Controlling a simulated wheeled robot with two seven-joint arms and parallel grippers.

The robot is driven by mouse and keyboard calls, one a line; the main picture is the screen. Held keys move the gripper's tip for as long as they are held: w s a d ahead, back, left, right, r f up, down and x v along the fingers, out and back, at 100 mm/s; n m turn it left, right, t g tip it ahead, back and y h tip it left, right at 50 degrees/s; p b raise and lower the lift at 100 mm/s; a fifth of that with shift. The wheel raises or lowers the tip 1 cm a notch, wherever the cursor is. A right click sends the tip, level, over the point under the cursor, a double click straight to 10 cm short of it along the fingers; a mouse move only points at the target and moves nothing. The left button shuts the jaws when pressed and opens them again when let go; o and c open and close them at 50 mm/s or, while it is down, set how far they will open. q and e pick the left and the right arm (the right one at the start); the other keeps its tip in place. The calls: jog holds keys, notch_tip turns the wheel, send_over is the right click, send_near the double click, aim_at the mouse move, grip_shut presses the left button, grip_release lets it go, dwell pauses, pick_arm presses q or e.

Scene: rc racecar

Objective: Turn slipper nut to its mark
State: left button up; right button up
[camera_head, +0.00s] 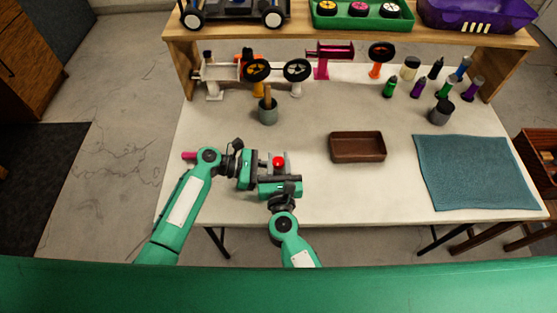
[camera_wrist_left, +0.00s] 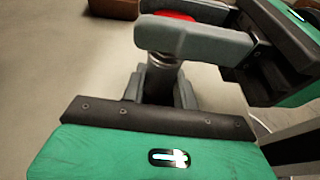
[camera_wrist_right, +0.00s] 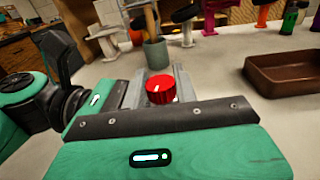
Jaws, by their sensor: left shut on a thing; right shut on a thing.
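The red round nut (camera_head: 279,162) sits on top of a dark grey cylindrical part (camera_wrist_left: 160,72) that stands roughly upright. My right gripper (camera_head: 278,164) is shut on the red nut, with one grey finger on each side of it, as the right wrist view shows (camera_wrist_right: 160,90). My left gripper (camera_wrist_left: 160,92) is shut on the dark cylinder below, coming from the left. The two grippers are close together, the right one above. The nut's top shows in the right wrist view (camera_wrist_right: 160,84) with a small pale mark on its front side. The lower end of the cylinder is hidden.
A brown tray (camera_head: 357,158) lies empty to the right, with a blue mat (camera_head: 474,190) beyond. A grey pot (camera_head: 268,116) with a wooden-handled tool stands behind the grippers. Wheel stands and several bottles line the back under a wooden shelf (camera_head: 460,40). The table's front middle is clear.

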jog(key=o, duration=1)
jog(key=s, duration=1.2)
jog(key=shift+d, duration=0.35)
pick_arm(q)
jog(key=o, duration=1)
